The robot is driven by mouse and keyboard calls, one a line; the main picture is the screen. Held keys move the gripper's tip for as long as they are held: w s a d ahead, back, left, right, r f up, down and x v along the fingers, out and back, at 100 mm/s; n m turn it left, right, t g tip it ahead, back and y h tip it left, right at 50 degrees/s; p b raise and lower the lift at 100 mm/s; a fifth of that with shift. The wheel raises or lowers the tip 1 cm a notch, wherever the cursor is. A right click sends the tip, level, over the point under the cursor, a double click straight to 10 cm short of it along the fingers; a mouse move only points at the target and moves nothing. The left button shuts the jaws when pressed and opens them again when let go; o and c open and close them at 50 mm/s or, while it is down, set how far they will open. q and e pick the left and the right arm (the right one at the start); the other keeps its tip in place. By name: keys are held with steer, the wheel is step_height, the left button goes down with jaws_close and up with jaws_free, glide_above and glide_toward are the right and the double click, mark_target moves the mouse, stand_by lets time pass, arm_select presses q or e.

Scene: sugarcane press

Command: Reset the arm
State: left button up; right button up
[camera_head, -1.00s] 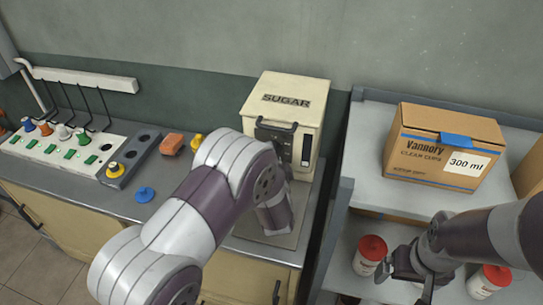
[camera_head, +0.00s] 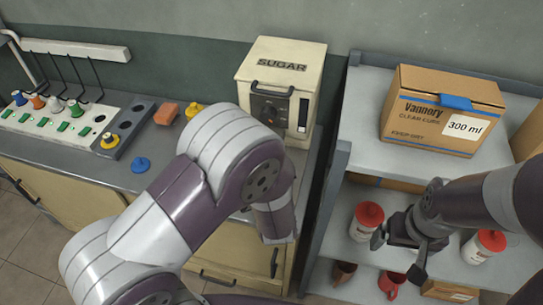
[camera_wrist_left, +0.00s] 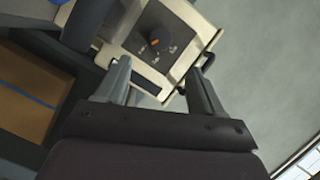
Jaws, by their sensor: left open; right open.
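My left arm crosses the middle of the head view in front of the cream SUGAR machine (camera_head: 282,62); its fingers are hidden there. In the left wrist view my left gripper (camera_wrist_left: 157,85) is open and empty. The machine's front with its dial (camera_wrist_left: 155,42) and dark handle (camera_wrist_left: 168,92) shows beyond the fingers. I cannot tell any contact. My right gripper (camera_head: 398,250) is open and empty in the head view, in front of the shelf with red-lidded jars.
A cardboard box (camera_head: 440,115) sits on the upper shelf at right. Red-lidded jars (camera_head: 366,221) and mugs (camera_head: 391,285) stand lower. A panel of colored knobs (camera_head: 60,125) and an orange block (camera_head: 166,113) are on the left counter. A blue knob (camera_head: 140,164) lies nearer.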

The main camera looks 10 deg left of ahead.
arm_select(q)
steer(key=shift+v, duration=1.2)
steer(key=f+n+g+h, duration=0.1)
steer(key=w+f+n+g+h, duration=0.1)
steer(key=g, duration=0.1)
steer(key=shift+w+d+f+n+h, duration=0.1)
steer(key=shift+w+d+n+h, duration=0.1)
steer(key=shift+w+n+h, duration=0.15)
steer(key=s+a+n+g+h, duration=0.1)
steer(key=s+a+n+g, duration=0.2)
steer(key=s+g, duration=0.3)
steer(key=s+a+f+n+g+h, duration=0.1)
steer(key=s+a+n+g, duration=0.3)
steer(key=s, duration=0.5)
steer(key=shift+s+a+f+g, duration=0.2)
steer(key=shift+a+g, duration=0.1)
steer(key=shift+g, duration=0.6)
